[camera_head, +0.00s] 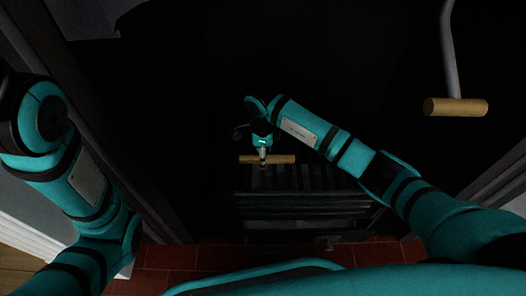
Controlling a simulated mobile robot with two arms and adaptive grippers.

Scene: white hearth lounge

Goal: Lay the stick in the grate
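A short light-brown wooden stick (283,159) lies crosswise at the far left edge of the dark grate (305,204), at or just above its bars. I cannot tell whether it touches them. My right gripper (263,160) reaches in from the right and points down over the stick's middle. Its narrow fingers look closed around the stick, though they are small and dim here. My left arm stands at the left edge, and its gripper is not in view.
The fireplace around the grate is very dark. A grey rod with a wooden crossbar handle (470,107) hangs at the upper right. Red tiles (185,257) lie in front of the grate. The dark frame of the fireplace runs down the left side.

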